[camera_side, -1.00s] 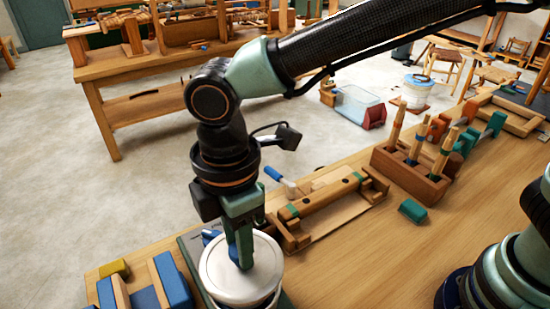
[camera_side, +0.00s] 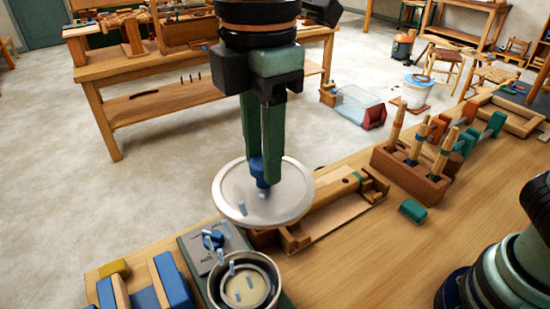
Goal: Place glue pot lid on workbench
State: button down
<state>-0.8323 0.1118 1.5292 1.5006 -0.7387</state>
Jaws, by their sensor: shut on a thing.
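My gripper (camera_side: 263,168) points straight down with its green fingers shut on the blue knob of the glue pot lid (camera_side: 235,193). The lid is a round whitish disc, slightly tilted in view, held in the air above and behind the glue pot (camera_side: 276,276). The pot is open, with a pale filling inside, and stands at the front of the workbench (camera_side: 350,270). The lid hides part of the bench and the wooden fixture behind it.
Blue and wood blocks (camera_side: 172,280) are at the front left. A wooden fixture (camera_side: 325,205), a tool rack (camera_side: 410,175) and a green block (camera_side: 413,211) are to the right. Bare bench lies at front centre-right.

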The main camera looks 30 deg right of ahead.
jog(key=s+d+f, duration=0.3)
jog(key=d+f, duration=0.4)
jog(key=d, duration=0.4)
jog(key=f, duration=1.9)
jog(key=shift+w+a+f, duration=0.1)
jog(key=shift+w+f, duration=0.1)
jog(key=shift+f, duration=0.2)
jog(key=shift+f, duration=0.1)
jog(key=c, duration=0.5)
grip_release()
